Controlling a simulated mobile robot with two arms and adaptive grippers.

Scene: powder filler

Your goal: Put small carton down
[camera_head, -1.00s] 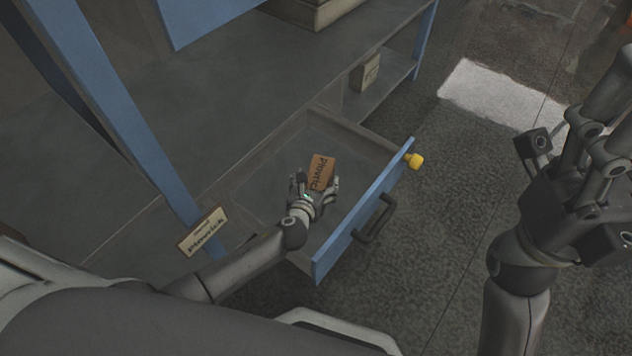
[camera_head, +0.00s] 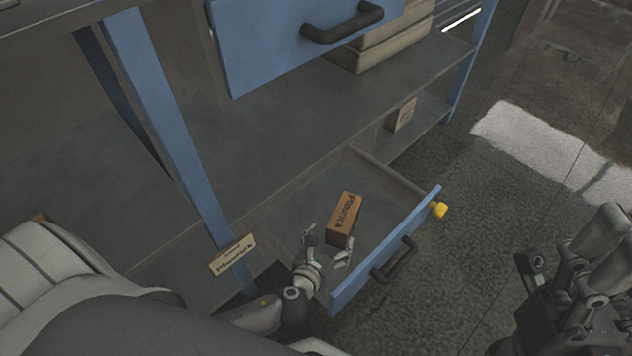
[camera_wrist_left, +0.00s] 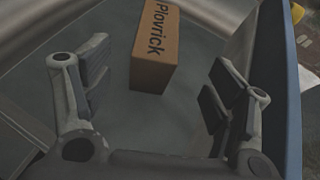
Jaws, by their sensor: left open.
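The small carton (camera_head: 344,217) is an orange-brown box with dark "Plovrick" lettering. It rests inside the open blue-fronted drawer (camera_head: 388,255). In the left wrist view the carton (camera_wrist_left: 155,50) stands on the grey drawer floor, ahead of the fingertips. My left gripper (camera_head: 326,248) is open and empty at the near end of the carton. Its two fingers (camera_wrist_left: 160,95) are spread wide on either side in the left wrist view, apart from the carton. My right gripper (camera_head: 565,285) is at the lower right, away from the drawer; its fingertips are not clear.
A closed blue drawer front with a dark handle (camera_head: 342,24) is above. A "Plovrick" label (camera_head: 233,256) is on the frame. A small box (camera_head: 402,114) and larger boxes (camera_head: 385,45) stand on shelves.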

